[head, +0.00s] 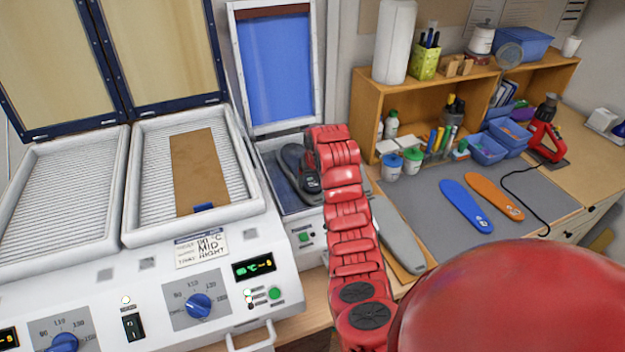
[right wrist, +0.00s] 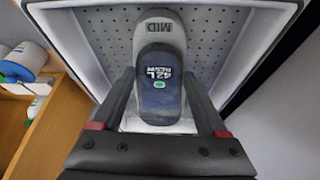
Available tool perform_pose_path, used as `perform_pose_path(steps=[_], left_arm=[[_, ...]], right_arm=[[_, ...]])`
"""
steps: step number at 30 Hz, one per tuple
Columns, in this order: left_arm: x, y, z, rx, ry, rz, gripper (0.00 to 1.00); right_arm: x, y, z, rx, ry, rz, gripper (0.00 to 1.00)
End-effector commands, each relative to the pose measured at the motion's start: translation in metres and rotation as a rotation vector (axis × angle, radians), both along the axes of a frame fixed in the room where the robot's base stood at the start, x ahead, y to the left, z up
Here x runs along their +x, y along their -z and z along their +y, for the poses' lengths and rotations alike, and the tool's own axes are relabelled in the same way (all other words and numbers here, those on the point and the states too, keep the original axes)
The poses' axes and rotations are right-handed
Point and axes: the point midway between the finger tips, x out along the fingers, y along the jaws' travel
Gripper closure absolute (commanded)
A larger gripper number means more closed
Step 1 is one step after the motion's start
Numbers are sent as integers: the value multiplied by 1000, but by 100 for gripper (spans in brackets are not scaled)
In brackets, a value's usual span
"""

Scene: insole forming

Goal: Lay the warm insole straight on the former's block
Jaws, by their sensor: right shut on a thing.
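The former (head: 268,205) stands open, its blue-sheeted lid (head: 273,75) raised. A dark foot-shaped form shows in its bed in the head view, partly behind my right gripper (head: 311,178). In the right wrist view, the grey block (right wrist: 163,27) marked MID lies on the perforated bed. My right gripper (right wrist: 160,80) is shut on the insole, one finger at each side. I cannot tell whether insole and block touch. My left gripper is out of view.
The two-bay heater (head: 190,262) is open at left, with a brown sheet (head: 201,170) in its right bay. A grey sole-shaped piece (head: 397,235) lies right of my arm. Blue (head: 466,205) and orange (head: 494,195) insoles lie on the grey mat (head: 440,185). A shelf stands behind.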

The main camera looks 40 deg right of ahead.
Motion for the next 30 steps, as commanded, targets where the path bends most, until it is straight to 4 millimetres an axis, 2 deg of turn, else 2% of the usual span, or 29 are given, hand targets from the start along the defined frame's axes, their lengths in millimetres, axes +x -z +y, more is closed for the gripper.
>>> perform_pose_path(steps=[1,2,6,17,21,22,25,30], left_arm=[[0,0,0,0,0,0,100],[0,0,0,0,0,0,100],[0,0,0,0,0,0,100],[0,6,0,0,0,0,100],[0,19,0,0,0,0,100],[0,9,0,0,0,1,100],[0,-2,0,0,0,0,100],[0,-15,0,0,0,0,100]], right_arm=[[0,0,0,0,0,-1,89],[0,0,0,0,0,-1,22],[0,0,0,0,0,-1,0],[-3,-6,0,0,1,-1,0],[-11,-26,3,-4,0,-6,0],[-13,-38,5,-3,-1,-4,0],[-22,-62,7,-5,0,-1,0],[-30,-80,10,-3,0,2,0]])
